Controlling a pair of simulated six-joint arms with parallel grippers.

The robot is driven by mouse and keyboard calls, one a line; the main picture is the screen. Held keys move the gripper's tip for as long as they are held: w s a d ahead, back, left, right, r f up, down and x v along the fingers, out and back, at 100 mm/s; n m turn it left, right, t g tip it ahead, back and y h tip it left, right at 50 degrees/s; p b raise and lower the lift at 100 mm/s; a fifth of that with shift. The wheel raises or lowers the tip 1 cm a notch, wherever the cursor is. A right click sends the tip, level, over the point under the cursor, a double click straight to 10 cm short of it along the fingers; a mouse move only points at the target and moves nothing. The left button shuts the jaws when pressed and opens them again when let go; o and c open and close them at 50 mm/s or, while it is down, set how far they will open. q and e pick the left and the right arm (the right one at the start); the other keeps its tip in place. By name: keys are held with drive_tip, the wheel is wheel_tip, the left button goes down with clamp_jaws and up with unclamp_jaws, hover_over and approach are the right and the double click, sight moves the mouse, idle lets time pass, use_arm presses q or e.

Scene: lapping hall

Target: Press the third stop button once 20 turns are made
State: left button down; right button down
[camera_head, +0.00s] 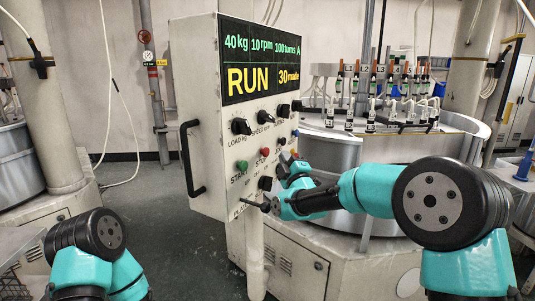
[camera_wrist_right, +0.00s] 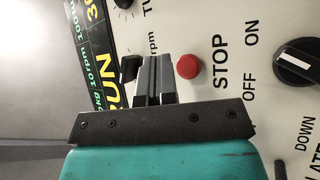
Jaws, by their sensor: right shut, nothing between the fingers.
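A white control box (camera_head: 206,130) shows "RUN" and "30 made" on its display (camera_head: 262,64), with "100 turns" in the top line. A green START button (camera_head: 242,166) and a red STOP button (camera_head: 264,152) sit on its front. In the right wrist view the red button (camera_wrist_right: 187,66) is beside the word STOP. My right gripper (camera_wrist_right: 150,80) is shut and empty, left of that button in this view; contact with the panel cannot be told. In the head view it is small and partly hidden by my arm near the panel's right edge. My left gripper is out of view.
Black knobs (camera_head: 241,126) are above the buttons. A black selector knob (camera_wrist_right: 305,62) stands by ON and OFF. A black handle (camera_head: 189,160) juts from the box's left side. Behind the box is a round machine (camera_head: 330,150) with labelled stations.

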drive_tip(key=shift+w+a, duration=0.3)
drive_tip(key=shift+a, duration=0.25)
drive_tip(key=shift+w+a, duration=0.3)
drive_tip(key=shift+a, duration=0.2)
drive_tip(key=shift+a, duration=0.1)
idle(1.3)
drive_tip(key=shift+w+a, duration=0.2)
drive_tip(key=shift+a, duration=0.05)
drive_tip(key=shift+w+a, duration=0.25)
drive_tip(key=shift+a, duration=0.2)
idle(1.1)
drive_tip(key=shift+d, duration=0.1)
drive_tip(key=shift+s+d, duration=0.45)
drive_tip(key=shift+d, duration=0.25)
drive_tip(key=shift+s+d, duration=0.4)
drive_tip(key=shift+d, duration=0.35)
drive_tip(key=shift+s+d, duration=0.45)
drive_tip(key=shift+d, duration=0.25)
drive_tip(key=shift+s+d, duration=0.4)
drive_tip(key=shift+d, duration=0.35)
drive_tip(key=shift+f, duration=0.1)
